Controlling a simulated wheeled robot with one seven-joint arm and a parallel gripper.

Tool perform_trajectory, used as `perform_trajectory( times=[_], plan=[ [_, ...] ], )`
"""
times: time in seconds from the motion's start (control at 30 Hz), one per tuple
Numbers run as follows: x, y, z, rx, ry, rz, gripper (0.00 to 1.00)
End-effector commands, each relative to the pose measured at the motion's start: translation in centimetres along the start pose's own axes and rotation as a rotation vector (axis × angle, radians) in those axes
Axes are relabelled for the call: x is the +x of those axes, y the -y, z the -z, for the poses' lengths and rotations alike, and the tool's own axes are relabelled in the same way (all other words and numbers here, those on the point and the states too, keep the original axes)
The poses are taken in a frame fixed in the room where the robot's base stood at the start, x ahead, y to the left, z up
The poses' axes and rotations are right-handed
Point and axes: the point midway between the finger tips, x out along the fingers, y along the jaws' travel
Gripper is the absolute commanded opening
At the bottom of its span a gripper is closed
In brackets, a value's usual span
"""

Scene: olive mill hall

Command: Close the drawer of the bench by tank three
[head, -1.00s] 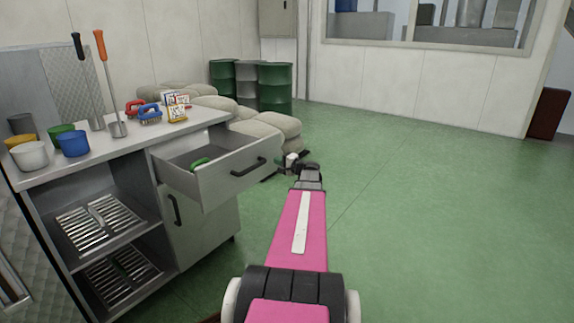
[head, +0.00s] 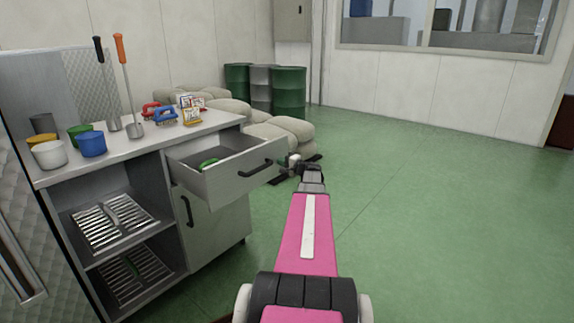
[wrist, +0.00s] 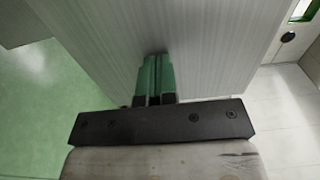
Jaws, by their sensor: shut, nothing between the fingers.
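The bench (head: 205,224) stands at the left with its top drawer (head: 225,180) pulled out. The drawer front has a dark bar handle (head: 255,168), and a green item (head: 208,163) lies inside. My gripper (head: 284,160) is by the right end of the drawer front; in the head view I cannot tell whether it touches. In the wrist view my shut, empty green-and-dark fingers (wrist: 155,72) point at a pale grey panel (wrist: 200,45), close to or against it. The panel looks like the drawer front, without its handle in sight. The tank is not recognisable in view.
Cups, brushes and long-handled tools stand on the bench top (head: 110,160). A cupboard door (head: 215,222) is below the drawer. Stacked sacks (head: 280,133) and green drums (head: 289,92) stand behind. The green floor (head: 430,220) to the right is clear.

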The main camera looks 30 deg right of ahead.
Motion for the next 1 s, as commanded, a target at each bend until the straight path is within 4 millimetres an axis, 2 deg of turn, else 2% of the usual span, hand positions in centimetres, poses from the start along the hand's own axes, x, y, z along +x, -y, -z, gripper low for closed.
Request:
perform_trajectory(
  times=[0.03, 0.7, 1.0],
  plan=[
    [1.5, 0.0, 0.1, 0.0, 0.004, 0.001, 0.0],
    [20.1, -0.1, 0.3, 0.0, 0.002, 0.0, 0.0],
    [27.3, 0.0, 0.2, 0.0, 0.001, 0.001, 0.0]
  ],
)
